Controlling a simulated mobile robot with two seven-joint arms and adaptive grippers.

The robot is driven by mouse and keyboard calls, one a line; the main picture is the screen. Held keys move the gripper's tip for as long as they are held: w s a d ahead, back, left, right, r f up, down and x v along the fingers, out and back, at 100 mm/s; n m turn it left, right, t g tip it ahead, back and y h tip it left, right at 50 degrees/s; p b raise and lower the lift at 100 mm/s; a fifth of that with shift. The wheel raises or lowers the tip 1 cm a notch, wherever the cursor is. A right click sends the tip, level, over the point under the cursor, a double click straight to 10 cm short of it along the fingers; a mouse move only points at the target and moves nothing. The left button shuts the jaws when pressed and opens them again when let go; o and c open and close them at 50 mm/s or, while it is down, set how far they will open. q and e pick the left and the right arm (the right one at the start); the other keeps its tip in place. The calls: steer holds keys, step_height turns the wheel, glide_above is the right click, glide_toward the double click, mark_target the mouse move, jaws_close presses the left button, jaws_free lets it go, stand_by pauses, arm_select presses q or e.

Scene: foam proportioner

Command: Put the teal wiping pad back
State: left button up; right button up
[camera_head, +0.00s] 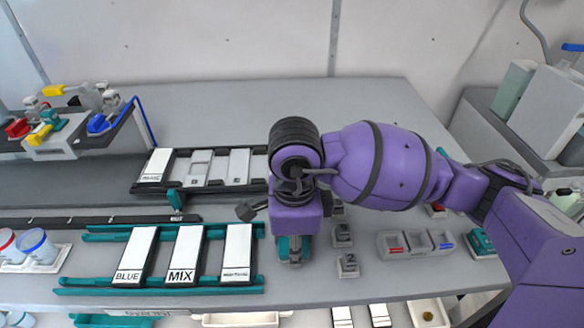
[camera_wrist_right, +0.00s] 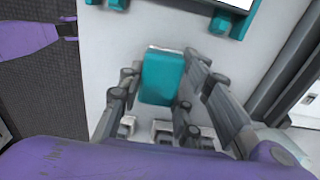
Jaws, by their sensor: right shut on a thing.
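The teal wiping pad (camera_wrist_right: 162,78) is between the fingers of my right gripper (camera_wrist_right: 160,85) in the right wrist view. In the head view my right gripper (camera_head: 292,250) points down beside the right end of the teal rack, and teal shows around its fingers. It is shut on the pad, low over the grey table; I cannot tell whether the pad touches the tabletop. The arm hides much of the area behind it. My left gripper is not seen in the head view.
The teal rack (camera_head: 75,291) holds white plates marked BLUE and MIX. A dark rack (camera_head: 140,188) lies behind it. Small numbered grey blocks (camera_head: 347,265) stand just right of the gripper. A grey divided tray (camera_head: 416,253) and a teal item (camera_head: 481,243) are farther right.

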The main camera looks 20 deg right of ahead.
steer(key=shift+f, duration=0.15)
steer(key=o, duration=1.1)
step_height(320, 180, up, 13)
steer(key=shift+f, duration=0.2)
